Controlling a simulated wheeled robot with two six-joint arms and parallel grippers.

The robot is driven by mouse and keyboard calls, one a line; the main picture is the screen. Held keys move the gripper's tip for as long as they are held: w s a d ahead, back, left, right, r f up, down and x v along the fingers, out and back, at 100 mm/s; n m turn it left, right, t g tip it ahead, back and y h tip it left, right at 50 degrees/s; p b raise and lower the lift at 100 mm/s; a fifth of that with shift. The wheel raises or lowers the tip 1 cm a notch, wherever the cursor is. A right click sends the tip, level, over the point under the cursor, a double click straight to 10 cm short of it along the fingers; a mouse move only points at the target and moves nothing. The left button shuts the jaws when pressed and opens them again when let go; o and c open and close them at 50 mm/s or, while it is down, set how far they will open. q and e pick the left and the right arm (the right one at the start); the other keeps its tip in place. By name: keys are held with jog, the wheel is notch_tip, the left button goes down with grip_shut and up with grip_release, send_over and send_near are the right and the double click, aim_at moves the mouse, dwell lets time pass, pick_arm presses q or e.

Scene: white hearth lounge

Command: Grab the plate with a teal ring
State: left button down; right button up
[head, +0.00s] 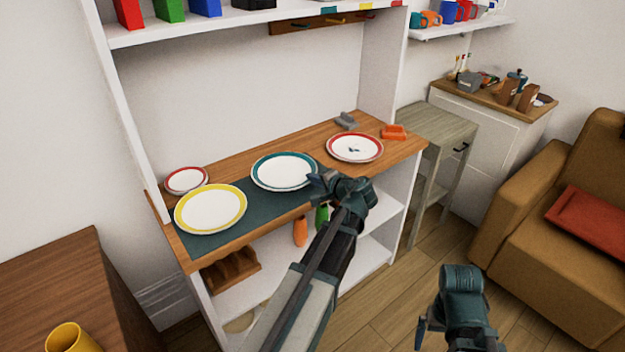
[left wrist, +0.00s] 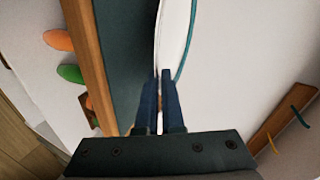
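The plate with a teal ring (head: 285,171) lies on the dark mat on the wooden shelf, white inside its teal band. My left gripper (head: 322,184) is at its right edge. In the left wrist view the plate (left wrist: 172,40) is seen edge-on, and the two fingers of the left gripper (left wrist: 161,85) are close together with its rim between them. They look shut on the rim. My right gripper (head: 422,330) hangs at the lower right, away from the shelf. Its fingers do not show clearly.
A yellow-ringed plate (head: 210,209) and a small red-ringed plate (head: 186,180) are at the left. Another red-ringed plate (head: 355,148) is at the right, near an orange block (head: 394,132) and a grey object (head: 346,120). An upper shelf (head: 240,26) spans above.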

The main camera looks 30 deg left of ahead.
pick_arm(q)
jog(key=s+d+r, duration=0.1)
jog(key=s+d, duration=0.1)
jog(key=d, duration=0.5)
jog(key=s+d+r+p, duration=0.1)
jog(key=s+d, duration=0.1)
jog(key=d, duration=0.6)
jog(key=shift+d, duration=0.25)
